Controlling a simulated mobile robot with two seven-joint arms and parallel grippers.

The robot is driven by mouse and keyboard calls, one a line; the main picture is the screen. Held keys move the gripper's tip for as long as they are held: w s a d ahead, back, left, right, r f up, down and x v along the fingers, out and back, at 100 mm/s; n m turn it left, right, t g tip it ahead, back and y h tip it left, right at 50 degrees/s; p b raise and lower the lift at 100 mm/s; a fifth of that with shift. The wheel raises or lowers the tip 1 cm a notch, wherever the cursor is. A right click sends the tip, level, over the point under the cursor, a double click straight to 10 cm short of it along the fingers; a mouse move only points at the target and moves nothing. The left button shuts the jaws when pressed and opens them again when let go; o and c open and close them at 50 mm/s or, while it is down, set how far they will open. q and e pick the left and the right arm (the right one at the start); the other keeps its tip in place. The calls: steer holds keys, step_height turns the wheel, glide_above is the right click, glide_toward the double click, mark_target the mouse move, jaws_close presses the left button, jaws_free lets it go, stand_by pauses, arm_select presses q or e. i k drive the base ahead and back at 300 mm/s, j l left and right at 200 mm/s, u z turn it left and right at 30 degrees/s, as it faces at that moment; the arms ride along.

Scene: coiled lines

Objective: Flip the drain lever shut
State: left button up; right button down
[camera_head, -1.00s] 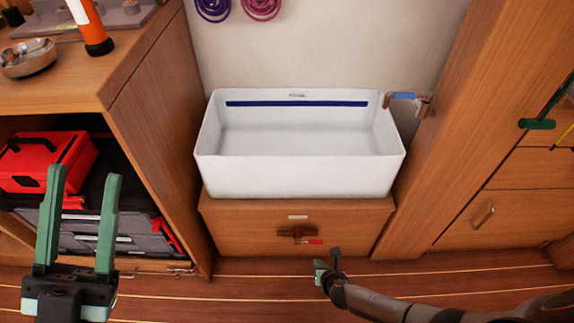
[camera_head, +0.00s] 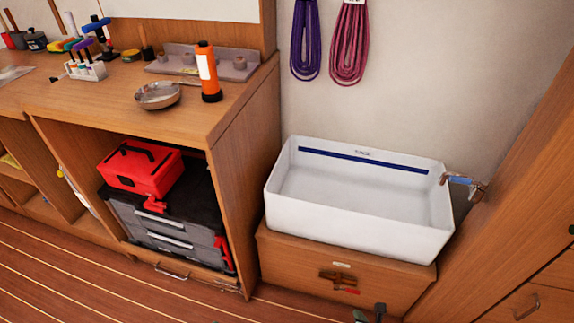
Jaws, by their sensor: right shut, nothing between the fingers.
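The drain lever (camera_head: 347,291) is a small red handle on a brown valve (camera_head: 333,277), on the front of the wooden base below the white basin (camera_head: 360,221). The lever points right, roughly along the base front. My right gripper (camera_head: 370,314) shows only in part at the bottom edge, below and to the right of the lever and apart from it in the picture. It is shut and empty. My left gripper is out of view.
An open wooden cabinet (camera_head: 243,150) stands left of the basin, holding a red toolbox (camera_head: 140,166) on grey cases. A blue-handled tap (camera_head: 460,181) is at the basin's right end. Wooden drawers (camera_head: 545,300) stand at the right. The floor (camera_head: 60,262) at lower left is clear.

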mark_target(336, 287)
steer(key=k, duration=0.85)
